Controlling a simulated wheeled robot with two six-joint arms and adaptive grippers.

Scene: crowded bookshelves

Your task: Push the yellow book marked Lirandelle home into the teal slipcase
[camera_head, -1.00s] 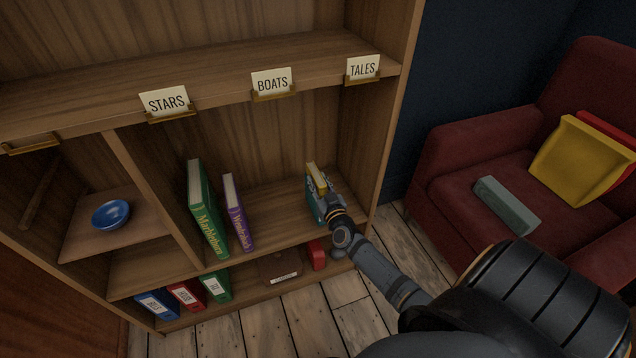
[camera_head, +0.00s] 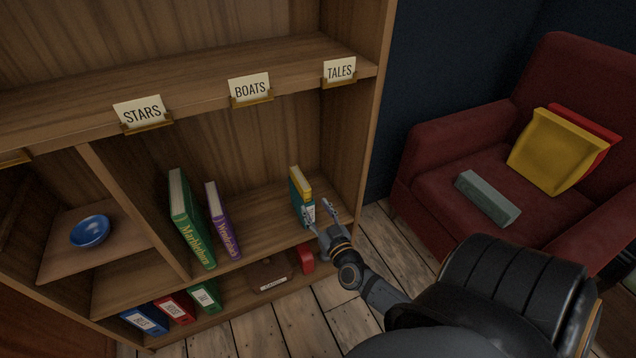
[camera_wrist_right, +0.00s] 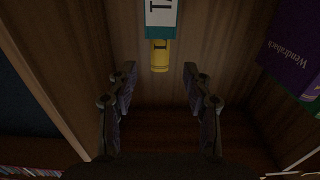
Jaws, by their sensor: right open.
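The teal slipcase (camera_head: 297,206) stands upright on the middle shelf, in the bay under the TALES card. The yellow book (camera_head: 302,182) is in it, its yellow top showing above the teal. In the right wrist view the slipcase (camera_wrist_right: 160,15) with a white label is at the top, and the yellow end (camera_wrist_right: 159,56) sticks out of it. My right gripper (camera_head: 320,211) is open and empty, just in front of the slipcase. In its wrist view the parted fingers (camera_wrist_right: 160,75) have the yellow end between and beyond them. The title is not readable. My left gripper is not in view.
A purple book (camera_head: 223,220) and a green book (camera_head: 190,218) stand left on the same shelf, with bare shelf between. Binders (camera_head: 174,308), a brown box (camera_head: 270,275) and a red object (camera_head: 306,258) are below. A red armchair (camera_head: 450,160) stands right.

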